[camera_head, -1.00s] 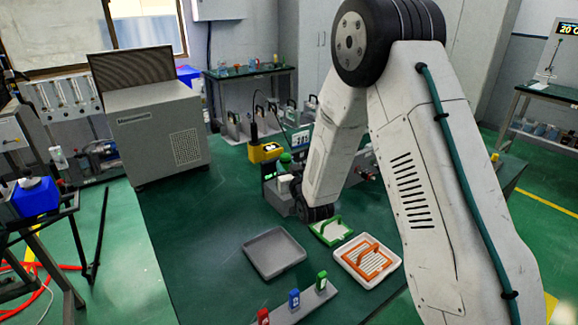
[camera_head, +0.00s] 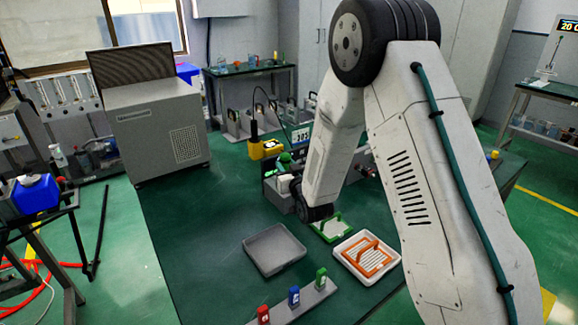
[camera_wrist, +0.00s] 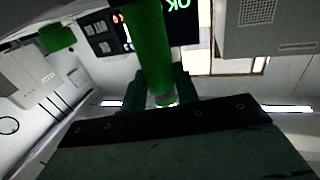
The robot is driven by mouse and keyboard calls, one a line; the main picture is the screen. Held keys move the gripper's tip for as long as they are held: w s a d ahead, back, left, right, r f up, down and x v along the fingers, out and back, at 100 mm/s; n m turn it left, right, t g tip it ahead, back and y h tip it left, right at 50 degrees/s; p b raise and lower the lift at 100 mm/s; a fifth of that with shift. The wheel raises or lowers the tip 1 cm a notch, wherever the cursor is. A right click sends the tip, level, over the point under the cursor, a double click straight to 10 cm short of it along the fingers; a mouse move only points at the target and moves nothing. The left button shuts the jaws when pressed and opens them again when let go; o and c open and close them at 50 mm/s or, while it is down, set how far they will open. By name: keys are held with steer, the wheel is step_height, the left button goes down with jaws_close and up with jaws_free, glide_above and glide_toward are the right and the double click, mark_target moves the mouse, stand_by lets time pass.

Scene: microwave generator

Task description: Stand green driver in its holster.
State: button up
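The green driver (camera_wrist: 150,50) is a thick green cylinder with a greyish ring at its lower end in the wrist view. It runs out of the top of that picture. The two teal fingers of my gripper (camera_wrist: 157,88) lie against its two sides and look shut on it. In the head view a small green shape (camera_head: 285,158) shows above the grey fixture (camera_head: 282,190), left of my forearm. My wrist and forearm hide most of the gripper there. I cannot make out the holster for certain.
A grey tray (camera_head: 274,250), a green-handled tray (camera_head: 331,227) and a white tray with an orange rack (camera_head: 367,257) lie in front. A strip with red, blue and green tags (camera_head: 294,308) is nearest. A yellow device (camera_head: 268,149) stands behind.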

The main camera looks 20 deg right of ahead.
steer(key=o, duration=0.5)
steer(key=s+d+r+g, duration=0.1)
steer(key=s+r+g, duration=0.4)
steer(key=s, duration=1)
steer(key=s+d+r+g, duration=0.1)
steer(key=s+r+g, duration=0.5)
steer(key=s, duration=1)
steer(key=s+d+r+g+h, duration=0.1)
steer(key=s+r+g, duration=0.4)
steer(key=s, duration=1.1)
steer(key=shift+s+d+r+m+g, duration=0.15)
steer(key=shift+d+r+m+g, duration=0.15)
steer(key=shift+d+r, duration=0.1)
